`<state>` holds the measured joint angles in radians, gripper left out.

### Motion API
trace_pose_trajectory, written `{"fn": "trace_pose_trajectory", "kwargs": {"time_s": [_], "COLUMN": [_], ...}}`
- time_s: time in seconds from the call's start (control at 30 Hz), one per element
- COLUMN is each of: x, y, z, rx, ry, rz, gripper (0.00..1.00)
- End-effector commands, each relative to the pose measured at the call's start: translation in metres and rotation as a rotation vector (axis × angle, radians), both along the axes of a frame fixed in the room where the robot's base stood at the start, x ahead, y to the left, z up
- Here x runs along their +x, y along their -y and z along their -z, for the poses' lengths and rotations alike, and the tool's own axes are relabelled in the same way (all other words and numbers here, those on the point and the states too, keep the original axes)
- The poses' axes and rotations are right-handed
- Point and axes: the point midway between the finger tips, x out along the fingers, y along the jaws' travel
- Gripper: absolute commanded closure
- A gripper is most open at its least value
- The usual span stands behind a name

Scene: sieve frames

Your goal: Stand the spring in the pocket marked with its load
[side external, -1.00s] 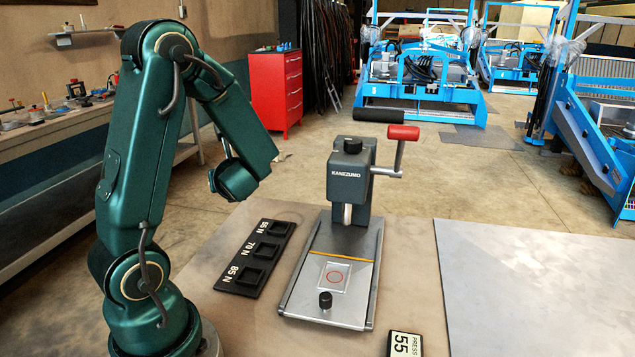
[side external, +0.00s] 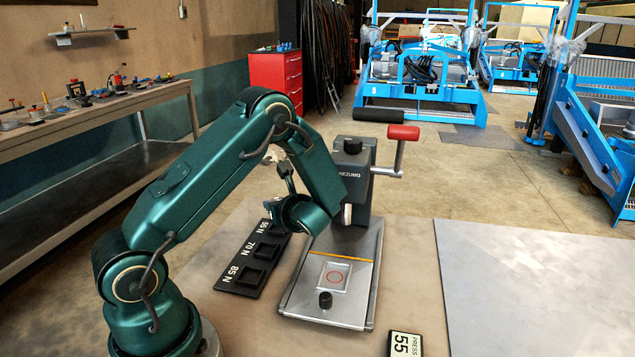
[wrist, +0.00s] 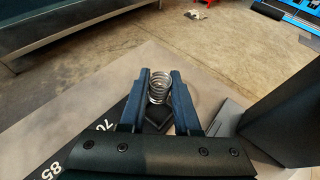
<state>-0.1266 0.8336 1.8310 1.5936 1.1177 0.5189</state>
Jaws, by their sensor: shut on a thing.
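In the wrist view my gripper (wrist: 160,78) is shut on a coiled metal spring (wrist: 158,88). The spring stands roughly upright between the two fingers. The black pocket block (wrist: 128,112) is below it, with 70 and 85 marks showing. I cannot tell whether the spring touches the block. In the side view the block (side external: 239,292) has a row of square pockets; 85 N is nearest, then 70 N (side external: 266,251), and the far mark is partly covered by my arm. My fingers and the spring are hidden there.
A grey press (side external: 353,180) with a red-and-black handle (side external: 403,132) stands right of the block, close to my arm. Its base plate (side external: 300,297) has a red circle and a black knob. A bare grey plate (side external: 540,285) lies at the right.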

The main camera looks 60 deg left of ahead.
Motion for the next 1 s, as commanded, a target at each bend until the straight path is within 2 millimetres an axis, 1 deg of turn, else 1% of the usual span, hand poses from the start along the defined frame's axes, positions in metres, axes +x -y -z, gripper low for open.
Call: {"fn": "trace_pose_trajectory", "kwargs": {"time_s": [0.13, 0.3, 0.4, 0.87, 0.9, 0.97, 1.0], "x": [0.002, 0.002, 0.002, 0.002, 0.002, 0.002, 0.002], "y": [0.001, 0.001, 0.001, 0.001, 0.001, 0.001, 0.001], "z": [0.008, 0.03, 0.039, 0.045, 0.045, 0.045, 0.045], "rx": [-0.001, -0.001, -0.002, -0.002, -0.002, -0.002, -0.002], "ry": [-0.004, -0.006, -0.003, -0.001, -0.001, -0.001, -0.001], "rz": [0.001, 0.001, 0.0, 0.0, 0.0, 0.0, 0.0], "gripper": [1.0, 1.0, 1.0, 1.0, 0.62, 0.39, 0.39]}}
